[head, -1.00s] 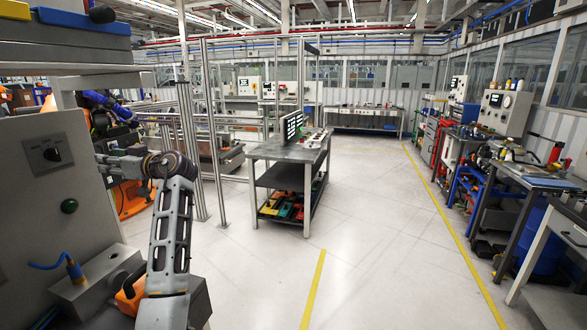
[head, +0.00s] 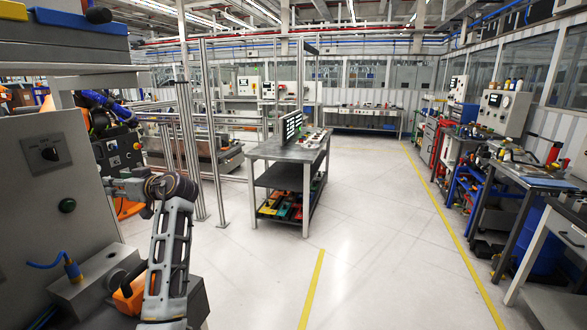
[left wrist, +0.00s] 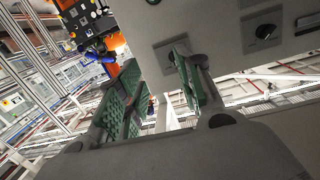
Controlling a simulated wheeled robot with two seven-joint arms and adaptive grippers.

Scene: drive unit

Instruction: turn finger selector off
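The selector switch (head: 49,154) is a black knob on a square grey plate, on the front of the grey cabinet at the left of the head view. Its lettering is too small to read. My left gripper (head: 108,186) is right of and below the selector, apart from it. In the left wrist view the gripper (left wrist: 155,95) has green-padded fingers spread with nothing between them. Behind one finger is a selector plate (left wrist: 164,52) whose knob is hidden. A second plate with a black knob (left wrist: 265,31) shows farther right, clear of the fingers. My right gripper is not in view.
A green button (head: 68,205) sits below the selector. A grey box with a blue cable (head: 72,268) juts out lower on the cabinet. A metal-frame fence (head: 190,130) stands behind my left arm. A work table (head: 290,152) stands mid-floor, with open floor in front.

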